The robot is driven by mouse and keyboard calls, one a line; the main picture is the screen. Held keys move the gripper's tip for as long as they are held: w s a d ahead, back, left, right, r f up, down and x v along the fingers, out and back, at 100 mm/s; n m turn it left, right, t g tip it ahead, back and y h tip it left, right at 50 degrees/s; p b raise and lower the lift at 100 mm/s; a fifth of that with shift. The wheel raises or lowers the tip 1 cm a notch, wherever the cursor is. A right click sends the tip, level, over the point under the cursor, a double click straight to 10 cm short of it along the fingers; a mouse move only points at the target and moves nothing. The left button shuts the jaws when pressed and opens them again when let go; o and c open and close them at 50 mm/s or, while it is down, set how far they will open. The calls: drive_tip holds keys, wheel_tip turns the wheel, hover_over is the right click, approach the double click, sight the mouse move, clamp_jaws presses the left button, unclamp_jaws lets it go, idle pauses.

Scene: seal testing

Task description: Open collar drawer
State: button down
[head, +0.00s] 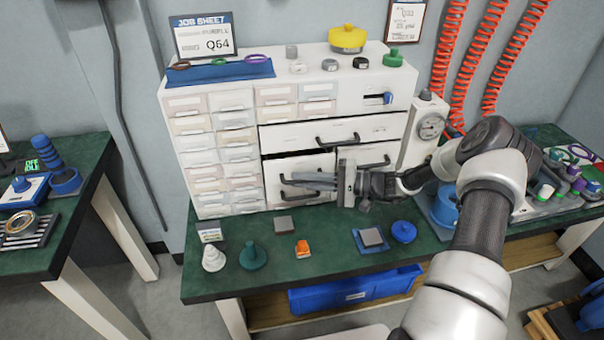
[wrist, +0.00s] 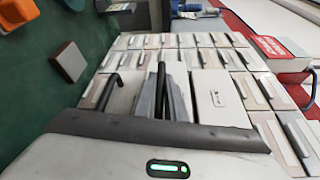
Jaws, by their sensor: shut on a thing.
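A white cabinet (head: 215,212) of drawers stands on the green bench. Below its wide drawer (head: 290,134), a mid-left drawer (head: 283,166) stands partly out, with a dark gap along its top. I cannot read which drawer is labelled for collars. My gripper (head: 292,180) reaches in from the right across this drawer's front, and its fingers are shut on the dark bar handle. In the wrist view the grey fingers (wrist: 165,98) close around the handle (wrist: 161,76). The fingers hide part of the handle and front. Another handle (wrist: 110,90) shows beside it, on the lower drawer.
On the bench in front are a white cone (head: 213,258), a green knobbed piece (head: 253,256), an orange piece (head: 302,249) and a blue disc (head: 403,231). A gauge (head: 430,126) stands right of the cabinet. A blue bin (head: 345,293) sits below.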

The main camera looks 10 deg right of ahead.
drive_tip(key=s+p, duration=0.4)
drive_tip(key=s, duration=1.1)
drive_tip(key=shift+s, duration=0.35)
drive_tip(key=c, duration=1.8)
unclamp_jaws()
drive_tip(key=shift+d, duration=0.15)
drive_tip(key=v, duration=1.7)
drive_tip(key=shift+d, duration=0.1)
